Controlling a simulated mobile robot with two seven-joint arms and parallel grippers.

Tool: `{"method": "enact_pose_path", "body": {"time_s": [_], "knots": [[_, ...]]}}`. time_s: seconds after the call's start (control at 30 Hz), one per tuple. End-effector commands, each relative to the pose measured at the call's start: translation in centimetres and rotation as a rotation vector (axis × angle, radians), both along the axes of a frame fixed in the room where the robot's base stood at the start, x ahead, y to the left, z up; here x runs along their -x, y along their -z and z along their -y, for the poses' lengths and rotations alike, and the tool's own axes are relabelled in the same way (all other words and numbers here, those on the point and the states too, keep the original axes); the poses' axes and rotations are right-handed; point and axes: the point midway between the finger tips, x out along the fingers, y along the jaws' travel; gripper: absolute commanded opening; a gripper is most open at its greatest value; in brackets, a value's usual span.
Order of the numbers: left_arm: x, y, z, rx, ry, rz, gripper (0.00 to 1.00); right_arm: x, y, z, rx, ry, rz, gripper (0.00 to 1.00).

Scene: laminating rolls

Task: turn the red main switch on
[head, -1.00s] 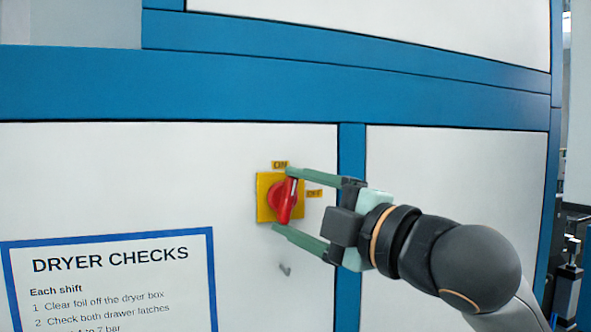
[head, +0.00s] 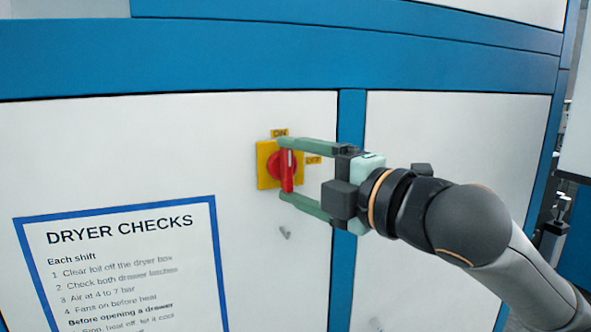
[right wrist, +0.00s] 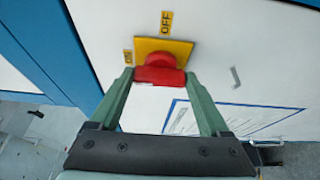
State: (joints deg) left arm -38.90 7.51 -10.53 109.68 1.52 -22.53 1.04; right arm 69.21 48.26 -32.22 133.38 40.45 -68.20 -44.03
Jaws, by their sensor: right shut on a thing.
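The red main switch (head: 287,172) is a rotary handle on a yellow plate (head: 264,178) on the white machine panel. Its grip stands nearly upright, with the white mark at its upper end, toward the ON label (head: 279,133). The OFF label (head: 313,160) is to its right. My right gripper (head: 283,169) is shut on the handle, one finger at its top end and one at its bottom end. In the right wrist view the red handle (right wrist: 158,75) lies lengthwise between the two fingertips. My left gripper is not in view.
A blue-framed DRYER CHECKS notice (head: 120,262) is on the panel at lower left. A small grey hook (head: 285,233) is below the switch. A blue upright strip (head: 350,118) divides the white panels behind my right gripper.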

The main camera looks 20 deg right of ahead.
Motion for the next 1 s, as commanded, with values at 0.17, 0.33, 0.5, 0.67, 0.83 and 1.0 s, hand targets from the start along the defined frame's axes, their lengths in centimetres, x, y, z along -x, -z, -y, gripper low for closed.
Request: {"method": "enact_pose_path", "body": {"time_s": [0.17,0.33,0.5,0.67,0.83,1.0], "knots": [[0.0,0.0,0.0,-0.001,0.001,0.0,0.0,0.0,0.1,0.0,0.004,-0.001,-0.002,0.96],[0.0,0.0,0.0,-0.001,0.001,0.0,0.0,0.0,0.1,0.0,0.002,0.0,0.0,1.0],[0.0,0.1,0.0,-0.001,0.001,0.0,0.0,0.2,0.0,0.1,0.002,0.001,0.001,1.0],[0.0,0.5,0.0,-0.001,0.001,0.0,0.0,2.0,0.1,1.0,0.003,0.002,0.005,1.0],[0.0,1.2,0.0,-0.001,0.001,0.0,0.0,5.3,0.2,2.5,0.005,0.006,0.004,1.0],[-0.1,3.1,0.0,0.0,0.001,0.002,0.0,8.2,0.5,3.8,0.002,0.003,0.008,1.0]]}}
